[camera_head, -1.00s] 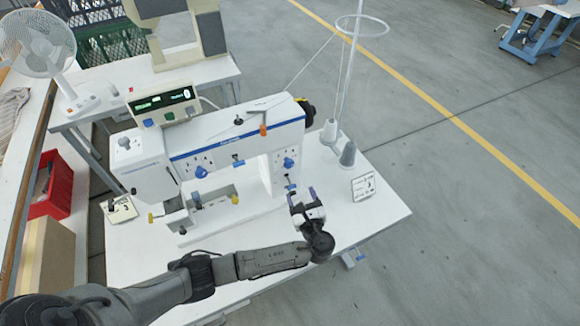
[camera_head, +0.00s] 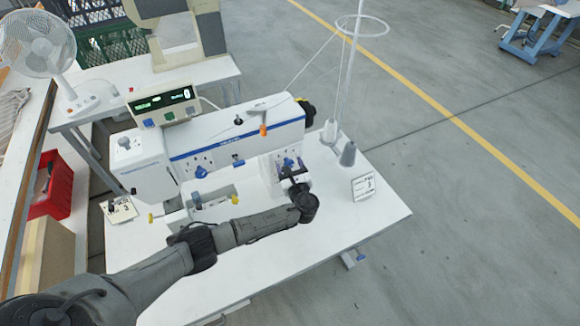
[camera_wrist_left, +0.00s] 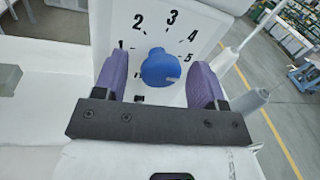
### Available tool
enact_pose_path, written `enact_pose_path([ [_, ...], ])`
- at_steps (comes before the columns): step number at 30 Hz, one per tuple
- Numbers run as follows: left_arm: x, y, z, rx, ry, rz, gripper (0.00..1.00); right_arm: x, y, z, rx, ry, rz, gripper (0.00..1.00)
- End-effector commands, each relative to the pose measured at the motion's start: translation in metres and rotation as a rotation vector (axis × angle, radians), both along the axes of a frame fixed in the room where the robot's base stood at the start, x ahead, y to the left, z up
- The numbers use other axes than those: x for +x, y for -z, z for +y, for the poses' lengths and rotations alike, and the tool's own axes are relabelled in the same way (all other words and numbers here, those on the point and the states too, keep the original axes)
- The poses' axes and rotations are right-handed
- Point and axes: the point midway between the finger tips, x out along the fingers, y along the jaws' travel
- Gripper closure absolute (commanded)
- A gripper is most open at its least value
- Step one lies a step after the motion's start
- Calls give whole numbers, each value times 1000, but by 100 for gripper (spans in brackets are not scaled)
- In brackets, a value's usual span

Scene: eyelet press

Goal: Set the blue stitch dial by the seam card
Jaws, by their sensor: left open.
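The blue stitch dial (camera_wrist_left: 160,68) stands on the white front of the sewing machine (camera_head: 240,137), with printed numbers 1 to 5 around it in the left wrist view. In the head view the gripper partly covers this dial.
Another blue knob (camera_head: 201,171) is on the machine's left part. Thread cones (camera_head: 348,154) and a thread stand are at the right. A display box (camera_head: 164,106) stands behind the machine. The white table (camera_head: 350,225) is clear at front right.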

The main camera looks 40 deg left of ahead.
Motion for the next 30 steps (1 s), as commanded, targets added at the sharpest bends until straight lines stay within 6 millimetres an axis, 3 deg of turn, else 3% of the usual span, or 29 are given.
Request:
enact_pose_path([
  [7, 0, 0, 0, 0, 0, 0, 36, 0, 0, 1, 2, 1, 0, 57],
  [22, 0, 0, 0, 0, 0, 0, 84, 0, 0, -2, -7, -4, 0, 57],
  [30, 0, 2, 0, -15, 0, -32, 84, 0, 4, -2, -8, -6, 0, 57],
])
